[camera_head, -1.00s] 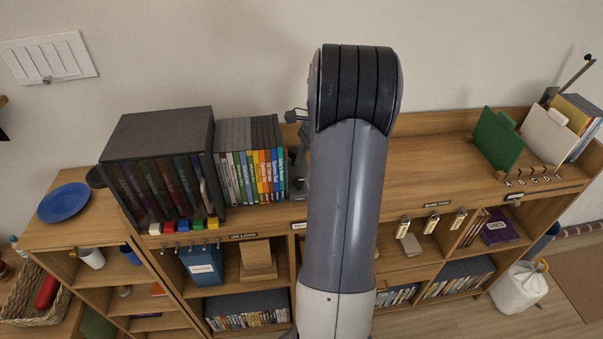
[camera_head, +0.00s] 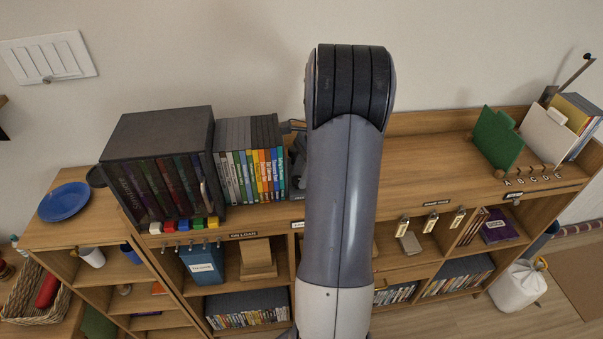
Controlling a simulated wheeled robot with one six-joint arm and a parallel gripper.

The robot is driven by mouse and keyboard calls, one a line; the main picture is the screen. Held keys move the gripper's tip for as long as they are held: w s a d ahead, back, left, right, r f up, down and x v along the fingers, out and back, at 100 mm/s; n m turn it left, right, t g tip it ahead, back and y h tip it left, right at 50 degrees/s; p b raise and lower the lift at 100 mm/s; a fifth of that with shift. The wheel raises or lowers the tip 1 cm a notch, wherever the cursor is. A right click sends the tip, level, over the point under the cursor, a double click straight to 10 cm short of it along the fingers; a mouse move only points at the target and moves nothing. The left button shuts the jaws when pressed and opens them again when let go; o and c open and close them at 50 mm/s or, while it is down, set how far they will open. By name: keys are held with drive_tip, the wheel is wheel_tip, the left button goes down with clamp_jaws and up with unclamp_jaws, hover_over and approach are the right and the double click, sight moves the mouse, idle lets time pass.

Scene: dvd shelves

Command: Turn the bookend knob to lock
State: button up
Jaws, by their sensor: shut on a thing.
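The row of upright DVDs (camera_head: 250,165) stands on the top shelf, right of a dark box. A grey bookend (camera_head: 297,178) shows only as a narrow strip at the row's right end, beside my arm. Its knob is hidden behind my arm. A dark part of my gripper (camera_head: 294,126) peeks out left of my arm, just above and behind the bookend. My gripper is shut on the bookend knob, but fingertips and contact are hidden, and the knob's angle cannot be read.
The dark box (camera_head: 160,132) of tall cases stands left of the DVDs. A blue plate (camera_head: 64,202) lies at the far left. Green (camera_head: 497,138) and white (camera_head: 546,135) dividers stand at the right. The wooden top (camera_head: 430,150) between my arm and these is clear.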

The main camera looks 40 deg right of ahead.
drive_tip(key=shift+c, duration=0.9)
drive_tip(key=shift+w+n+g+p, duration=0.1)
drive_tip(key=shift+n+g+p, duration=0.25)
drive_tip(key=shift+n, duration=0.35)
drive_tip(key=o, duration=1)
drive_tip(key=shift+c, duration=0.2)
drive_tip(key=b+v, duration=0.1)
drive_tip(key=v, duration=1)
